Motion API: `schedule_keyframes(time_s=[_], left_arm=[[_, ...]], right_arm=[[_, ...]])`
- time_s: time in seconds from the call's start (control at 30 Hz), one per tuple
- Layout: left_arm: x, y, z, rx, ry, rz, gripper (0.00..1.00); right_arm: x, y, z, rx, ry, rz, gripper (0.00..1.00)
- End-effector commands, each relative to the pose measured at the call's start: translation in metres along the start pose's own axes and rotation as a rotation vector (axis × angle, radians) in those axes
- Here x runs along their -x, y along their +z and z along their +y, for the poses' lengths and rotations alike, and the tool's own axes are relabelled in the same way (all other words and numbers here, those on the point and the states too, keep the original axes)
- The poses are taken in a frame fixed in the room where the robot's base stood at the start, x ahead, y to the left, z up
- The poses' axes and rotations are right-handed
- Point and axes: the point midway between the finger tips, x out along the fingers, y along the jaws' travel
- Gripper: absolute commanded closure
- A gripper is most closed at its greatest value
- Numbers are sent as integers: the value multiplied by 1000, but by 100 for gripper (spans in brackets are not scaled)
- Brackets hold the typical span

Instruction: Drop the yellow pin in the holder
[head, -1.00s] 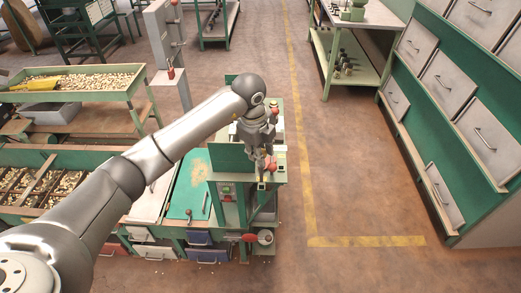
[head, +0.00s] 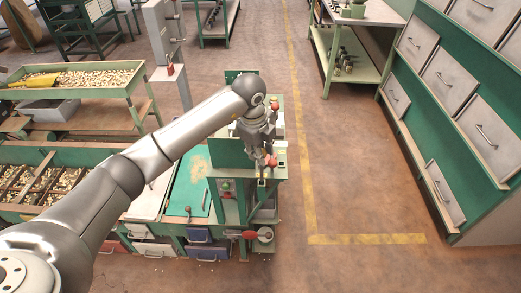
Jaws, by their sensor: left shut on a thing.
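My left gripper (head: 266,160) reaches over the top of the green machine stand (head: 231,158) and points down. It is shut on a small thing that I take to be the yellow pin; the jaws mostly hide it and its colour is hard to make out. A small dark square socket (head: 262,183), which may be the holder, sits at the stand's front edge, just below the fingertips. I cannot tell whether the held thing touches it. My right gripper is not in view.
Red knobs (head: 275,105) stand close around the gripper on the machine. A green bench with nut trays (head: 38,187) is at left, and a nut hopper (head: 95,78) behind it. Grey drawers (head: 448,76) line the right side. The floor (head: 365,180) between is clear.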

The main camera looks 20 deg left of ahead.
Motion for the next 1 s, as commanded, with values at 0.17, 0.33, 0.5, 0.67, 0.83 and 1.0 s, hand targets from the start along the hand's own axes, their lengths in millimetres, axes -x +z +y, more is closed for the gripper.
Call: schedule_keyframes(time_s=[0.17,0.33,0.5,0.67,0.83,1.0], left_arm=[[0,0,0,0,-1,0,98],[0,0,0,0,-1,0,98],[0,0,0,0,0,0,98],[-4,0,0,0,0,0,98],[-10,0,2,0,0,0,98],[-17,0,3,0,0,0,98]], right_arm=[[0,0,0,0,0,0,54],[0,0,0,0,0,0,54],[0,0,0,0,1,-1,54],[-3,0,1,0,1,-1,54],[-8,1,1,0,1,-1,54],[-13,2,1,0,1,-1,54]])
